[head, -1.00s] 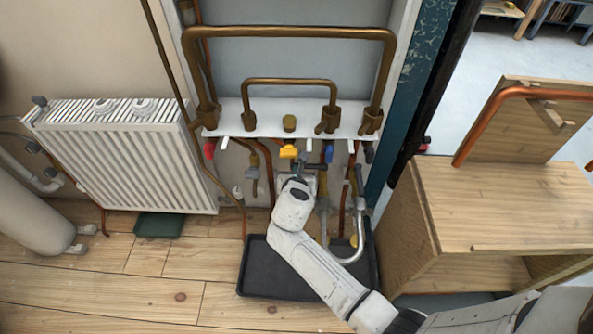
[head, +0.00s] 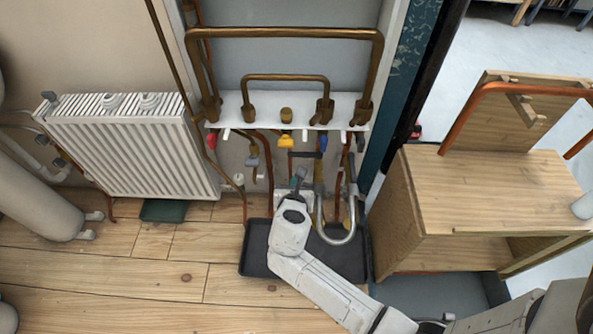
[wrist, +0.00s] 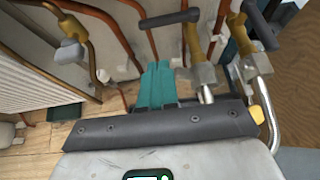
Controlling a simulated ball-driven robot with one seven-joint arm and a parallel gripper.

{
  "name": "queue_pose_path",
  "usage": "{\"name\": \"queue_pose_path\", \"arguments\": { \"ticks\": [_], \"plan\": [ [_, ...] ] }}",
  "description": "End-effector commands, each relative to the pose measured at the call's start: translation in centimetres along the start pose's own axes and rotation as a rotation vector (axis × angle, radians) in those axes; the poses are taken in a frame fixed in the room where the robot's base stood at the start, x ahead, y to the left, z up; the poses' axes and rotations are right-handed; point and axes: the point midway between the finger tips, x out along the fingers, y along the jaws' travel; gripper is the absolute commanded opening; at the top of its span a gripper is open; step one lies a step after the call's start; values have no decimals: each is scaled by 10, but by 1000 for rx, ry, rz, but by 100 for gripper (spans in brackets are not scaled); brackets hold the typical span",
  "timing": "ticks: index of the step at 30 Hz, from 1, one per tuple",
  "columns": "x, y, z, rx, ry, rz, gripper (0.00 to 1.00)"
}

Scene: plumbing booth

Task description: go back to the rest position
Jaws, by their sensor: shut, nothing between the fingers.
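My gripper (head: 297,180) is in front of the pipework below the white manifold shelf, with my white arm reaching in from the lower right. In the wrist view, its teal fingers (wrist: 157,85) lie together, shut with nothing between them. They point at the wall pipes, just left of a brass valve with a dark handle (wrist: 168,19). The yellow valve handle (head: 285,141) and the blue one (head: 323,143) hang from the manifold (head: 250,124) above the gripper. Whether the gripper touches any pipe, I cannot tell.
A black tray (head: 255,262) lies on the floor under the arm. A silver bent pipe (head: 335,238) stands right of the gripper. A white radiator (head: 130,150) is at left, a wooden bench (head: 495,195) at right. The wooden floor at front left is clear.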

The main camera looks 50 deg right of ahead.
Motion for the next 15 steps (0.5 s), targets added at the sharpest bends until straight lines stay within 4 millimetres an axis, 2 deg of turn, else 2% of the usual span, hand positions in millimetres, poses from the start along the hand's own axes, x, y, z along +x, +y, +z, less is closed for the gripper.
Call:
{"name": "queue_pose_path", "arguments": {
  "ticks": [1,6,15],
  "plan": [
    [-8,1,2,-1,0,3,0],
    [-19,0,0,-1,0,0,0],
    [-20,0,0,-1,0,1,0]
  ]
}}
